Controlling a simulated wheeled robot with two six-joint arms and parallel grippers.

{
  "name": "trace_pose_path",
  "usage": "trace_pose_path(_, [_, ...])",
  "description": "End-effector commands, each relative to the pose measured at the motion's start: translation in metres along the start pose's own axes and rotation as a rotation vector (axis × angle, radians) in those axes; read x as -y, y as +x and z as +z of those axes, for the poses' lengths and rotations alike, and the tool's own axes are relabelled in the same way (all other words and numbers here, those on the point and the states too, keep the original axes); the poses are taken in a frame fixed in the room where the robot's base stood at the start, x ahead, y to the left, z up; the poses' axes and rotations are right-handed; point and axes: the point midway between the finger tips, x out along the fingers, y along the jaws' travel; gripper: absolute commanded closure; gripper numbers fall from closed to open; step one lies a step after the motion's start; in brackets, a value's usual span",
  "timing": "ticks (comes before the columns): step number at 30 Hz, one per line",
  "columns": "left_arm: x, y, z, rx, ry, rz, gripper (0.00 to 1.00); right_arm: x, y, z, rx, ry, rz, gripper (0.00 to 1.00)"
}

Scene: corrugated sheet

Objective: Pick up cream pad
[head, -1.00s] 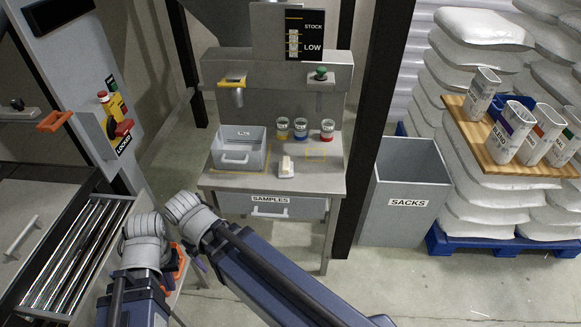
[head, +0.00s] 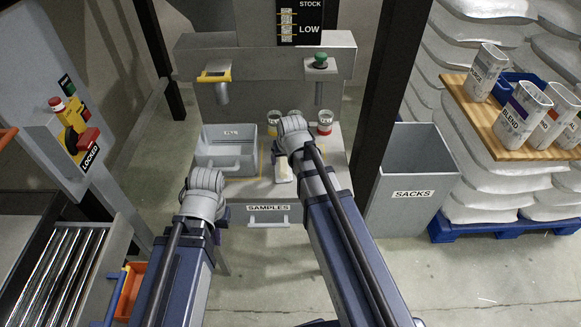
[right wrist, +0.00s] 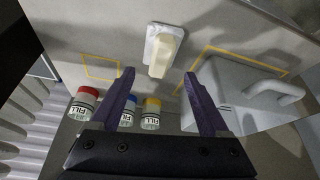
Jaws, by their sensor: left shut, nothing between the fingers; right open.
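The cream pad (right wrist: 166,50) lies on a pale backing on the grey bench top, seen in the right wrist view. In the head view the pad (head: 282,172) is partly hidden behind my right wrist. My right gripper (right wrist: 159,76) is open and empty, its purple fingers on either side of the line to the pad, short of it. My left gripper (head: 224,216) shows only as a small purple part beside its wrist, left of and nearer than the bench; its fingertips are hidden.
Several lidded jars (right wrist: 150,113) stand nearby on the bench. A shelf (head: 265,60) with a green button overhangs the back. A dark post (head: 380,120) and grey sacks bin (head: 415,175) are to the right.

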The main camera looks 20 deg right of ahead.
Motion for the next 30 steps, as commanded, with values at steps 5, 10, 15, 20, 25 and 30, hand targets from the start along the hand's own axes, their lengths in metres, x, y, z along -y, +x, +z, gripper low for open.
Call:
trace_pose_path(5, [-0.001, 0.013, -0.001, 0.000, 0.000, 0.000, 1.00, 0.000, 0.013, 0.001, 0.001, -0.001, 0.000, 0.21])
trace_pose_path(10, [-0.002, 0.025, -0.002, 0.000, 0.000, 0.000, 1.00, 0.000, 0.027, 0.001, 0.002, -0.001, 0.000, 0.21])
trace_pose_path(15, [-0.002, 0.024, -0.002, 0.000, 0.000, 0.000, 1.00, 0.000, 0.027, 0.000, 0.002, -0.002, 0.000, 0.21])
trace_pose_path(20, [-0.003, 0.034, -0.002, 0.000, 0.000, 0.000, 1.00, 0.000, 0.038, -0.002, 0.002, -0.002, 0.000, 0.21])
trace_pose_path(25, [-0.005, 0.054, -0.003, 0.000, 0.001, 0.000, 1.00, -0.001, 0.062, -0.005, 0.002, -0.002, 0.000, 0.21])
trace_pose_path(30, [-0.007, 0.069, -0.004, 0.000, 0.001, 0.000, 1.00, -0.001, 0.078, -0.005, 0.002, -0.002, 0.000, 0.21])
